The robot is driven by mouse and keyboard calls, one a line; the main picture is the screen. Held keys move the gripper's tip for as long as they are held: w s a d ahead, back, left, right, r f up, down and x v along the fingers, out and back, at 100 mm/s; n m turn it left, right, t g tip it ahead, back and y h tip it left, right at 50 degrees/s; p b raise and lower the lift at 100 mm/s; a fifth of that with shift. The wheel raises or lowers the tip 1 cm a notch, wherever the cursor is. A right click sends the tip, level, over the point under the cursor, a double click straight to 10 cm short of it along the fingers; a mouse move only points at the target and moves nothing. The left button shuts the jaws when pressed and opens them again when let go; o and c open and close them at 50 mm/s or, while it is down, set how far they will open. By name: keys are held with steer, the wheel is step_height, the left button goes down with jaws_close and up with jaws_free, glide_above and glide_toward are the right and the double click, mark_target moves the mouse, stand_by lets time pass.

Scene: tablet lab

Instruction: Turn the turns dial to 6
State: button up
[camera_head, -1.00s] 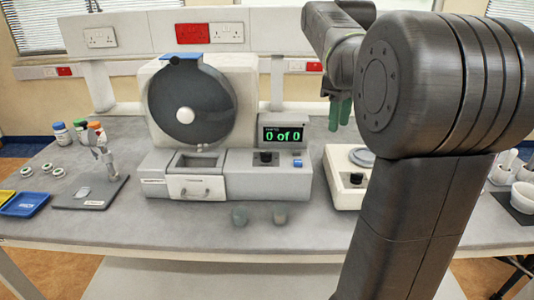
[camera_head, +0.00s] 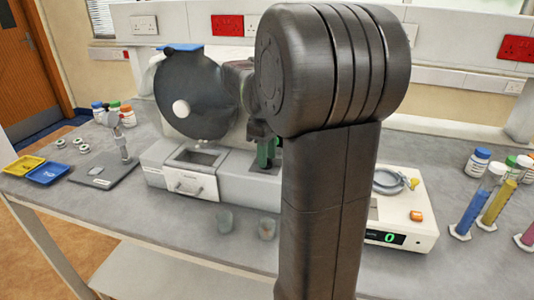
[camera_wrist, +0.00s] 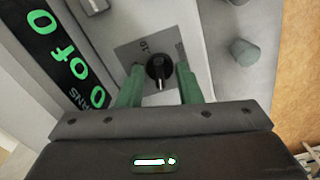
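The turns dial (camera_wrist: 157,66) is a small black knob with a pale pointer line, on a grey marked plate of the drum machine (camera_head: 194,95). In the wrist view, my gripper (camera_wrist: 160,70) is open, with one green finger on each side of the dial and a gap on both sides. I cannot tell how deep the fingertips reach around it. In the head view my gripper (camera_head: 268,152) is low over the machine's front panel, and my arm hides the dial and display.
A balance (camera_head: 405,215) showing 0 stands to the right of my arm. Two small beakers (camera_head: 224,220) stand in front of the machine. A stand (camera_head: 100,170), blue tray (camera_head: 47,174) and yellow tray (camera_head: 24,165) lie at left. Coloured cylinders (camera_head: 470,208) stand at right.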

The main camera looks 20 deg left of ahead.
jaws_close()
stand_by(0.3)
steer(key=m+p, duration=0.2)
steer(key=m, duration=0.1)
steer(key=shift+r, duration=0.15)
steer(key=m+p, duration=0.2)
steer(key=m, duration=0.2)
steer(key=shift+m+p, duration=0.3)
steer(key=shift+p, duration=0.1)
steer(key=m+p, duration=0.2)
steer(key=m, duration=0.4)
steer(key=shift+s+a, duration=0.1)
steer(key=shift+a, duration=0.05)
steer(key=m+p, duration=0.2)
steer(key=m, duration=0.4)
steer(key=shift+a, duration=0.1)
